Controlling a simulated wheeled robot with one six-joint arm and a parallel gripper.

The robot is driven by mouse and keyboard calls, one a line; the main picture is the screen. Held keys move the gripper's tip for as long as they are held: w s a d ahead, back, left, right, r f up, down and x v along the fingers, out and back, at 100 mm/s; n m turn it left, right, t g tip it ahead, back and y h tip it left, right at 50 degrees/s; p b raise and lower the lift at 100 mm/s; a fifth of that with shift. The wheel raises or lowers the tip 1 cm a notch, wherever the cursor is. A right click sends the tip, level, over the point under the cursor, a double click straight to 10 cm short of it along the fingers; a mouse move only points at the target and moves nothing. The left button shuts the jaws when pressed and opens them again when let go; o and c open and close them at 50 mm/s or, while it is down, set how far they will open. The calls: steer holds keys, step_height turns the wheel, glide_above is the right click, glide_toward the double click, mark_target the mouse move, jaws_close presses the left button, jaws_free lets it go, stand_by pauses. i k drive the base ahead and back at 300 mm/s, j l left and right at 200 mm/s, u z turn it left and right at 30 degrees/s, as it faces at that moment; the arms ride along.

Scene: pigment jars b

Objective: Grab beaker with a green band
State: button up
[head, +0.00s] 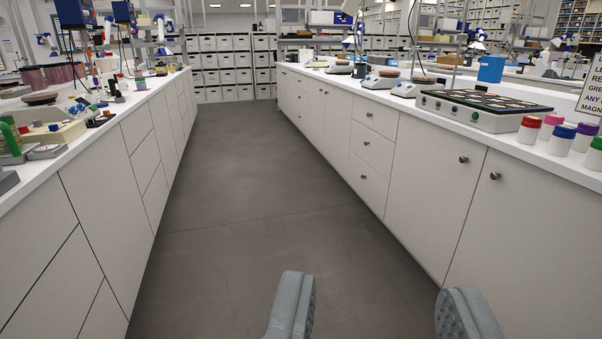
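A white jar with a green top or band (594,155) stands on the right counter at the right edge of the head view, partly cut off. Beside it stand similar white jars with a blue-purple top (562,139), a red top (529,130) and a pink top (551,124). Whether the green is a lid or a band is hard to tell. My gripper (373,284) is at the bottom of the view, its two grey fingers wide apart with only floor between them. It is well to the left of the jars and touches nothing.
A grey-green device with a dark gridded top (484,108) sits left of the jars. A sign (592,90) hangs at the right edge. White cabinets line both sides of a clear grey floor aisle (235,190). The left counter (88,131) is cluttered. Storage boxes stand at the back.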

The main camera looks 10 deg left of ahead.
mark_target(140, 82)
steer(key=i+j+u, duration=0.1)
steer(key=i+u, duration=0.3)
steer(key=i, duration=0.45)
steer(key=i+l+u, duration=0.2)
steer(key=i+u, duration=0.15)
steer(key=i, duration=0.5)
steer(key=i+u, duration=0.1)
steer(key=i, duration=3.3)
steer(key=i+u, duration=0.4)
steer(key=i, duration=0.3)
steer(key=i+l+u, duration=0.15)
steer(key=i+u, duration=0.25)
steer(key=i, duration=0.25)
steer(key=i+j+u, duration=0.3)
steer(key=i, duration=0.25)
